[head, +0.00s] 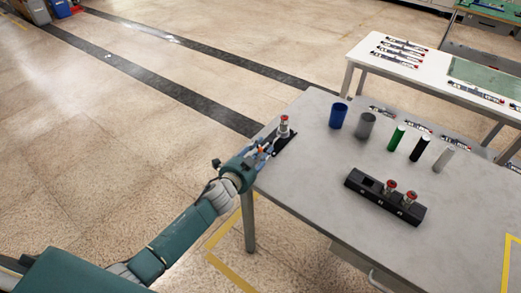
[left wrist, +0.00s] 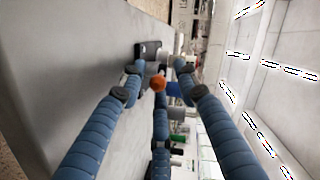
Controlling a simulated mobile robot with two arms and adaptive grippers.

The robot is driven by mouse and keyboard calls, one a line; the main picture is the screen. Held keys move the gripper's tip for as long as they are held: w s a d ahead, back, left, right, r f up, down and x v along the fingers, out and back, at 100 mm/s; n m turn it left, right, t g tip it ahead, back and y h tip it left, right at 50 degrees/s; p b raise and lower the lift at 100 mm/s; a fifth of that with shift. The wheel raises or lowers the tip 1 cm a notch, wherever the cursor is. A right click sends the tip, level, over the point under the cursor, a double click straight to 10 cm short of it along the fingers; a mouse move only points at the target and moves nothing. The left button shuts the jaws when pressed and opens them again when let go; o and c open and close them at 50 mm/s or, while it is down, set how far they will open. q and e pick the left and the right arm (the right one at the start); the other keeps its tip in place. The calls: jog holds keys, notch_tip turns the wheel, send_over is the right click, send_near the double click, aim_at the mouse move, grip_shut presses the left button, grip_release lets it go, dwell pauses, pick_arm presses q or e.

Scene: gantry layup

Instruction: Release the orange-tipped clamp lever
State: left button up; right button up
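The clamp's black base (head: 287,143) sits at the left corner of the grey table, with a red-topped metal part (head: 284,125) standing on it. My left gripper (head: 264,149) is at the base's near left end. In the left wrist view the lever's orange tip (left wrist: 158,84) lies between my blue fingers. The two outer fingertips are spread, with gaps to the tip on both sides. The third finger is behind or below the tip, and I cannot tell whether it touches. The lever's shaft is mostly hidden. My right gripper is not in view.
On the grey table (head: 310,205) stand a blue cup (head: 338,115), a grey cup (head: 365,125) and green, black and silver cylinders. A black holder (head: 385,198) carries two red-topped parts. A white table (head: 430,75) is behind. The table's near left area is clear.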

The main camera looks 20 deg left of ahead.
pick_arm(q)
jog(key=v, duration=1.2)
